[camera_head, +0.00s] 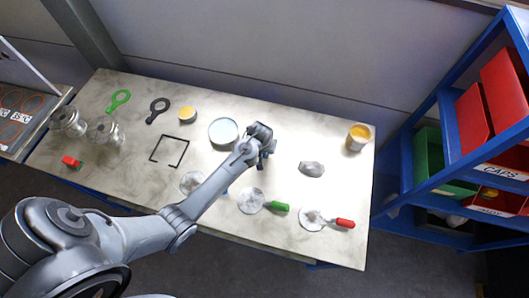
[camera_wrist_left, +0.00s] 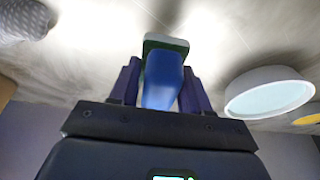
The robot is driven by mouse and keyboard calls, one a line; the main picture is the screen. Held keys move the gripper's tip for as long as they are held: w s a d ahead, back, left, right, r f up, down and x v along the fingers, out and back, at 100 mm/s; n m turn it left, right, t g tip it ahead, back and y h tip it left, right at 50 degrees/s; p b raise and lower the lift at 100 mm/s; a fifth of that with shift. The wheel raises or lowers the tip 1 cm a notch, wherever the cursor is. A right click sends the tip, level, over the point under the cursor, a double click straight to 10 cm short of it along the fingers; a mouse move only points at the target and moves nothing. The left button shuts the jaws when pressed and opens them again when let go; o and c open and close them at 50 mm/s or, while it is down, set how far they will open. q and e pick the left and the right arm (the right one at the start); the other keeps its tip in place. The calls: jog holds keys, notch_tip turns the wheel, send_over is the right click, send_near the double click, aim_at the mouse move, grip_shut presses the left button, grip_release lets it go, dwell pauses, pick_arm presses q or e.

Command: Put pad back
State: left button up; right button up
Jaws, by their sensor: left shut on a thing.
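My left gripper (camera_head: 264,150) is over the table, just right of a round white dish with a pale blue inside (camera_head: 223,131). In the left wrist view its dark fingers (camera_wrist_left: 159,88) are shut on the blue grip of a pad (camera_wrist_left: 162,75). The pad's far end is a green and white block. Whether it touches the table is unclear. The white dish also shows at the right of the wrist view (camera_wrist_left: 268,93). A black square outline (camera_head: 169,150) lies on the table left of the dish. My right gripper is not in view.
A grey cloth-like lump (camera_head: 312,169) lies right of the gripper. A green-handled tool (camera_head: 278,206) and a red-handled tool (camera_head: 344,223) lie near the front edge. Yellow tubs (camera_head: 187,114) (camera_head: 358,137), glass vessels (camera_head: 68,121) and a blue shelf (camera_head: 412,180) surround the work area.

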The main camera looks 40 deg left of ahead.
pick_arm(q)
jog(key=shift+f, duration=1.8)
jog(key=shift+s+f, duration=0.1)
jog(key=shift+f, duration=0.1)
jog(key=o, duration=1)
jog(key=shift+r, duration=0.15)
